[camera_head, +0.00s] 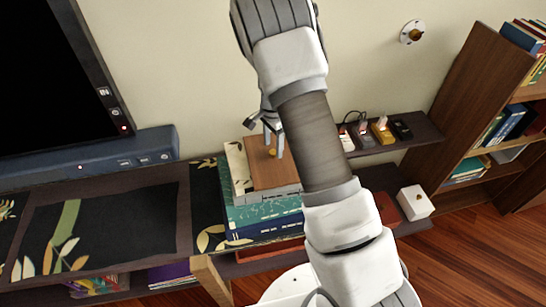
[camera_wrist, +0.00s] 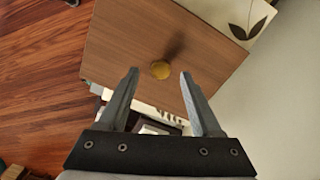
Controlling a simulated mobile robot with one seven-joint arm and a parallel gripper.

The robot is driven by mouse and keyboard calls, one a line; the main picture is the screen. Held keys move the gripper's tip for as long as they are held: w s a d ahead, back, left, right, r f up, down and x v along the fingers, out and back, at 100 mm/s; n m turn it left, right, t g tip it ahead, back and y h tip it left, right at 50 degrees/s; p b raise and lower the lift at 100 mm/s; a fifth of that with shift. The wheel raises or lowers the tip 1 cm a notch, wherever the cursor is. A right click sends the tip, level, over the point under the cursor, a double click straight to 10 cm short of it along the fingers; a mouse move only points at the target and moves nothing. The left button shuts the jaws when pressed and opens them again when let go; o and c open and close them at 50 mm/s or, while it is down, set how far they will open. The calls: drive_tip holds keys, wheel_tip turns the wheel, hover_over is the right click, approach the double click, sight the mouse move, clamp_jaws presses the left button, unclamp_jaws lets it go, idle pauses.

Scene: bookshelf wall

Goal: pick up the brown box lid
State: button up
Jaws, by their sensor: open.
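In the head view my gripper (camera_head: 273,147) points down over the lid. I cannot tell whether the fingers touch it.
Teal and blue books (camera_head: 262,215) lie under the box. A dark shelf (camera_head: 385,143) with small devices is behind my arm. A white box (camera_head: 415,203) stands to the right, near a bookcase (camera_head: 475,85). A television (camera_head: 50,80) is at the left.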

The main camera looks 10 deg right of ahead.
sight(273, 156)
drive_tip(key=shift+f, duration=1.35)
clamp_jaws()
drive_tip(key=shift+r, duration=0.1)
